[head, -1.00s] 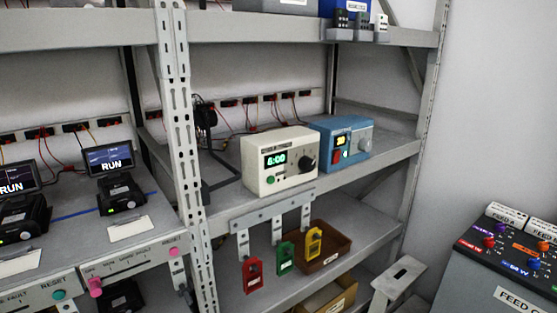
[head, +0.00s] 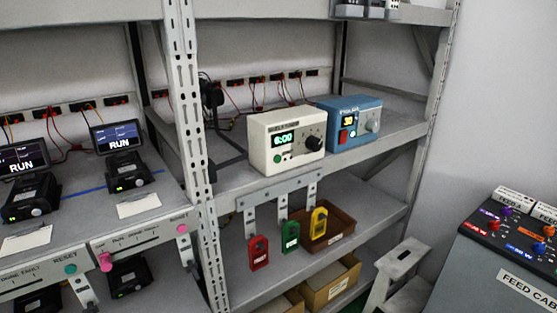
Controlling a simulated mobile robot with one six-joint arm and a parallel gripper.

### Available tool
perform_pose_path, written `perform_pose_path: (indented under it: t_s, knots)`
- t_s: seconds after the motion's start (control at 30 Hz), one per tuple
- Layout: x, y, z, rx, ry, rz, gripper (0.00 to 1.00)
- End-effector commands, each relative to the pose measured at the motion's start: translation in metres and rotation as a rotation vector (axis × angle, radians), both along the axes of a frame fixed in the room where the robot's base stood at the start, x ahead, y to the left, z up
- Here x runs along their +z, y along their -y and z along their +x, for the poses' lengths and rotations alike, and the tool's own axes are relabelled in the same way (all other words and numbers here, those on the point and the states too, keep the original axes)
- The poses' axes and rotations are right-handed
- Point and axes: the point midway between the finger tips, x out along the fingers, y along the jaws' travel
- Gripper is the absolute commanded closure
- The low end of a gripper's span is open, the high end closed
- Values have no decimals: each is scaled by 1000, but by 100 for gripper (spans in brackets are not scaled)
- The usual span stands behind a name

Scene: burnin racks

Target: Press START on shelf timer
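The shelf timer is a cream box (head: 264,137) on the middle shelf, with a lit green display (head: 285,138) that seems to read 6:00. A black knob (head: 314,143) sits at the right of its face. A small green button (head: 278,158) sits below the display at left; its label is too small to read. A blue box (head: 352,112) with a small lit display, a red switch (head: 343,137) and a grey knob stands just to its right. My gripper is not in view.
Red, green and yellow lockout tags (head: 289,236) hang from a bracket under the shelf edge (head: 300,177). A slotted upright (head: 188,90) stands left of the timer. A grey step stool (head: 400,262) and feed cabinet (head: 510,255) stand at right. The shelf front before the timer is clear.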

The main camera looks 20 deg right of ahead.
Motion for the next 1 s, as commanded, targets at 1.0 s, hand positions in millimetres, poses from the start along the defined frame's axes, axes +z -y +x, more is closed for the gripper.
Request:
perform_pose_path:
  t_s: [1.0]
  knots:
    - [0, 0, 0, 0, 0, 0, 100]
